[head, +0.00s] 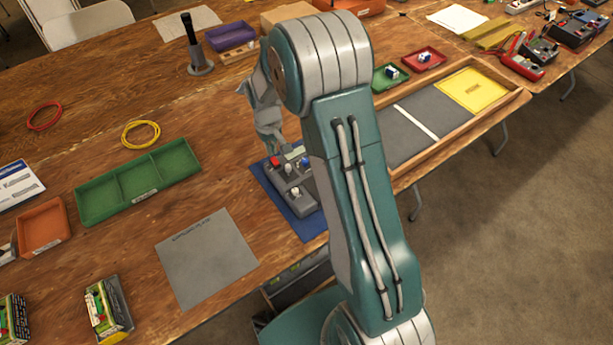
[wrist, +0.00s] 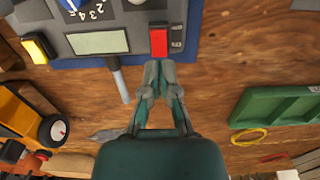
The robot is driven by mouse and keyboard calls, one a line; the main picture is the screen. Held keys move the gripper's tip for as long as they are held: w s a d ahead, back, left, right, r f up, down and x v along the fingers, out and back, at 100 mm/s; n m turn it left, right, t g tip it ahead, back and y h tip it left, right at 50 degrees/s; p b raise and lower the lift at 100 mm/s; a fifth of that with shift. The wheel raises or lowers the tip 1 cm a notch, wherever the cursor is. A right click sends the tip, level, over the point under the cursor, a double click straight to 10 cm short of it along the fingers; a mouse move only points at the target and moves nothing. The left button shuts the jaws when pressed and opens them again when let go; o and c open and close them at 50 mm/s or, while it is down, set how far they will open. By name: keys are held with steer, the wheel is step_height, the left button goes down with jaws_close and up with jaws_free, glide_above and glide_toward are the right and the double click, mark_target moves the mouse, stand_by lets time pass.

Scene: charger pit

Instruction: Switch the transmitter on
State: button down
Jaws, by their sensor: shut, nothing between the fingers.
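The transmitter (head: 290,186) is a grey box on a blue mat (head: 300,226) at the table's edge, partly hidden behind my arm in the head view. In the wrist view its grey panel (wrist: 140,20) fills the top, with a pale display (wrist: 98,42), a numbered dial and a red switch (wrist: 158,42). A grey-blue rod (wrist: 117,80) sticks out below the display. My gripper (wrist: 159,66) is shut and empty, its fingertips just below the red switch; I cannot tell whether they touch it. In the head view my gripper (head: 271,145) is over the transmitter's far end.
A green compartment tray (head: 137,184) and a grey sheet (head: 207,258) lie to the left. A wooden-framed board (head: 420,135) is to the right. Bare wood surrounds the mat's left side.

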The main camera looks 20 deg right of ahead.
steer(key=shift+f, duration=1.1)
stand_by(0.6)
steer(key=shift+r, duration=3.5)
steer(key=s+r+m+t, duration=0.1)
steer(key=s+r, duration=0.5)
steer(key=r, duration=0.2)
steer(key=s+r+t, duration=0.2)
steer(key=s+r, duration=0.4)
steer(key=r, duration=0.2)
steer(key=s+r+m+t, duration=0.1)
steer(key=s+r, duration=0.3)
steer(key=s, duration=1.2)
steer(key=shift+r+t, duration=0.3)
steer(key=shift+t, duration=0.5)
